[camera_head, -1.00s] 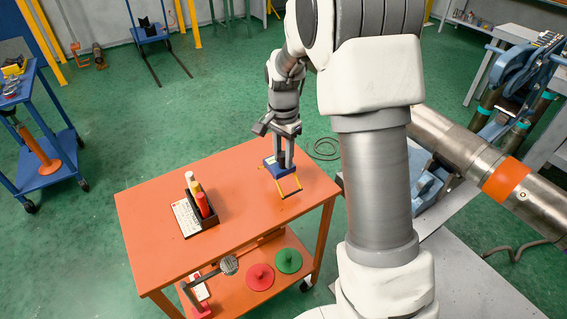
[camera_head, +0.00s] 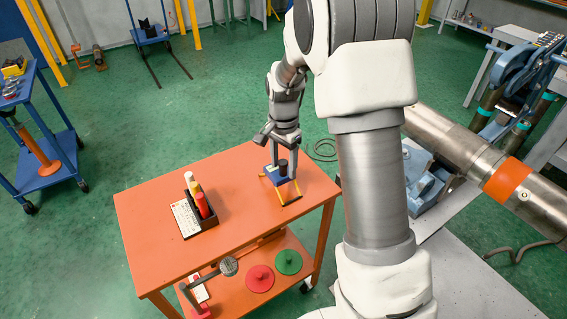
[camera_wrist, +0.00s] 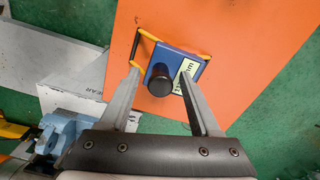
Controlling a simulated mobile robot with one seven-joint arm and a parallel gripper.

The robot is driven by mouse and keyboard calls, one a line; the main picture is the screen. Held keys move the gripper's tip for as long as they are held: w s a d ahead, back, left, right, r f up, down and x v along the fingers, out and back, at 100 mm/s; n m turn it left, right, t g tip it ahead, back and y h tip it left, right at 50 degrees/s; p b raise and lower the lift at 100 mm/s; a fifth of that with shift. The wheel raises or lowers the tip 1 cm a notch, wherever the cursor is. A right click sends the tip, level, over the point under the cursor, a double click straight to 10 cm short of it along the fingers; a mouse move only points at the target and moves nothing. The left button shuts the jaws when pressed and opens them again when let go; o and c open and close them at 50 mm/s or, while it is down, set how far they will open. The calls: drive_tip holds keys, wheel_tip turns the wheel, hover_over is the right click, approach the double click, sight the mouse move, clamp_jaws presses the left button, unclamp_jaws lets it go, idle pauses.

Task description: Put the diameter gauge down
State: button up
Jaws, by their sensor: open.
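The diameter gauge (camera_head: 277,177) is a blue block with a pale display, a black knob and yellow-tipped jaws. It is at the right end of the orange table top (camera_head: 150,235), and seems to rest on it. In the wrist view the gauge (camera_wrist: 186,55) lies beyond and between my fingers, its black knob toward me. My gripper (camera_head: 281,165) is open above the gauge, its fingers (camera_wrist: 168,97) spread to either side of the knob. The fingers hide part of the gauge's edges, and I cannot tell whether they touch it.
A dark holder (camera_head: 208,221) with red and yellow cylinders stands on the table beside a white label card (camera_head: 185,218). The lower shelf carries red (camera_head: 260,278) and green (camera_head: 288,262) discs. A large steel pipe (camera_head: 450,145) with an orange band is at right. The table's front left is clear.

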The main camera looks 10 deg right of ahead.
drive_tip(key=s+r+n+t+p, duration=0.15)
drive_tip(key=s+r, duration=0.25)
drive_tip(key=r, duration=1.3)
drive_tip(key=s+r+n+t, duration=0.2)
drive_tip(key=s+n, duration=0.3)
drive_tip(key=s, duration=0.5)
drive_tip(key=s+r+n+t, duration=0.2)
drive_tip(key=s+n, duration=0.3)
drive_tip(key=s, duration=0.6)
drive_tip(key=shift+s+a+r+p, duration=0.15)
drive_tip(key=shift+a+r+p, duration=0.2)
drive_tip(key=shift+r, duration=0.3)
